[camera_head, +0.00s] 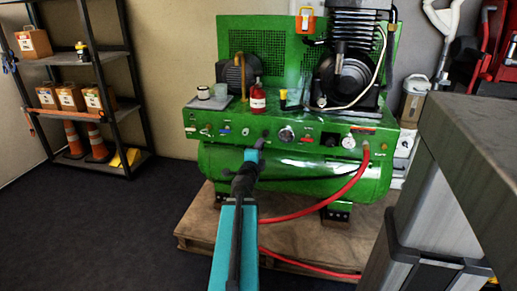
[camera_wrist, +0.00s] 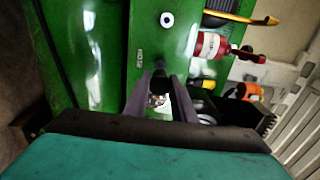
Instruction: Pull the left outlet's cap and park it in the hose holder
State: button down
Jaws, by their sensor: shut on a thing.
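The green compressor (camera_head: 300,175) has a front panel with several fittings, knobs and gauges. My gripper (camera_head: 260,146) reaches the middle-left of this panel. In the wrist view my gripper (camera_wrist: 158,90) has its two grey fingers around a small dark round piece (camera_wrist: 160,80), which looks like a cap, close against the green panel. It is shut on this piece. Whether the piece is still seated on an outlet I cannot tell. The arm hides part of the panel's lower edge in the head view. I cannot pick out the hose holder for sure.
A red bottle (camera_head: 257,98) stands on the compressor's top ledge and shows in the wrist view (camera_wrist: 207,45). A red hose (camera_head: 345,188) runs from the panel's right down to the wooden pallet (camera_head: 300,238). A shelf (camera_head: 115,55) stands left; a grey-topped bench (camera_head: 475,135) is at right.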

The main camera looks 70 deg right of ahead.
aim_at(265, 135)
jog(key=shift+d, duration=0.15)
jog(key=shift+w+d, duration=0.15)
jog(key=shift+d, duration=2.6)
dwell(1.0)
jog(key=shift+d, duration=0.55)
dwell(0.7)
jog(key=c, duration=1.4)
grip_release()
jog(key=shift+a, duration=0.2)
